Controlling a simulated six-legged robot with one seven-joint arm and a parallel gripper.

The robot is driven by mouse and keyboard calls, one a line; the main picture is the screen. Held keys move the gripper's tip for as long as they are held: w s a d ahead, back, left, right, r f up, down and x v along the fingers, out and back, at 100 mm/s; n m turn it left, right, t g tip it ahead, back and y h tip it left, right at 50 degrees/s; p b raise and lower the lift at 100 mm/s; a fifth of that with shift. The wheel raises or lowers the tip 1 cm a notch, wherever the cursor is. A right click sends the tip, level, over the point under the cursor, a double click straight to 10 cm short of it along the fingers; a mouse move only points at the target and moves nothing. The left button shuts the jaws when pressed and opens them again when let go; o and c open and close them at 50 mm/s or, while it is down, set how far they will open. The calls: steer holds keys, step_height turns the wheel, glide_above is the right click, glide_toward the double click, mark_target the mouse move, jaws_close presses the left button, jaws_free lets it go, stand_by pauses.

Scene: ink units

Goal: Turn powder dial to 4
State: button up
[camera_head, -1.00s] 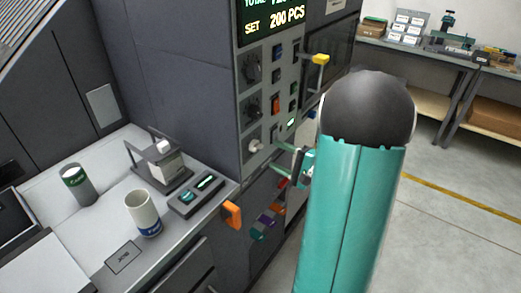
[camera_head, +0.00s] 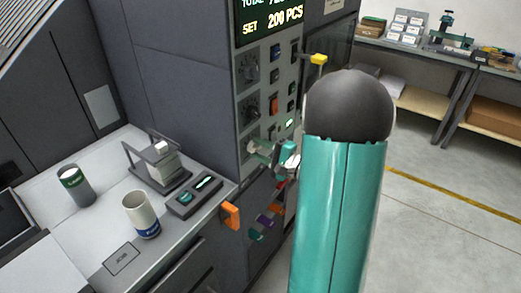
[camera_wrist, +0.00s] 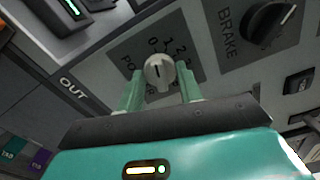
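The powder dial is a pale round knob (camera_wrist: 158,70) with a short dark pointer line, set on a grey panel. In the wrist view the digits 0, 1 and 2 show above it; its name is partly hidden, and I see no 4. The pointer line stands nearly upright in the picture, near the 0 and 1. My gripper (camera_wrist: 161,82) has its two green fingers apart, one on each side of the knob, with narrow gaps seeming to show. In the head view my gripper (camera_head: 274,155) is at the panel's lower part, and covers part of the knob.
The black BRAKE dial (camera_wrist: 269,20) is to the right in the wrist view. An orange handle (camera_head: 231,215) sticks out below the panel. The counter at left holds a white cup (camera_head: 141,213), a dark green can (camera_head: 75,186) and a small device (camera_head: 194,194).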

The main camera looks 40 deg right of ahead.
steer(key=shift+m, duration=0.3)
steer(key=m, duration=1.1)
steer(key=shift+m, duration=0.3)
steer(key=m, duration=1.1)
steer(key=shift+m, duration=0.4)
steer(key=o, duration=1)
